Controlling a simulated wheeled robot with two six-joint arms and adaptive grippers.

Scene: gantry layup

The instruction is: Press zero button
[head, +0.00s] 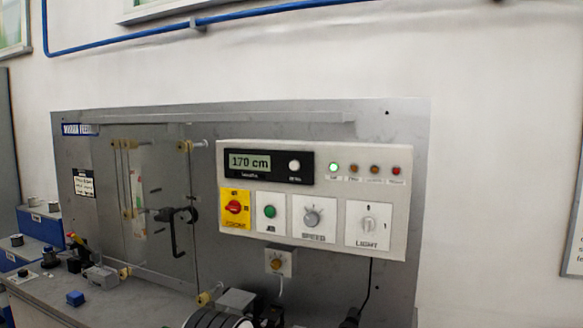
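A white round button (294,165) sits at the right end of a black display unit (272,178). The small label under the button is too blurred to read for sure. The display (250,162) on that unit reads "170 cm". The unit is set in the upper left of a light grey control panel (350,153) on the wall board. Nothing covers the button. Neither of my grippers can be made out in the head view.
The panel also carries a red-on-yellow switch (235,208), a green button (270,212), a speed knob (312,218), a light switch (368,224) and several indicator lamps, the leftmost lit green (333,168). A black crank handle (178,235) juts out left. A bench (45,298) holds small items.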

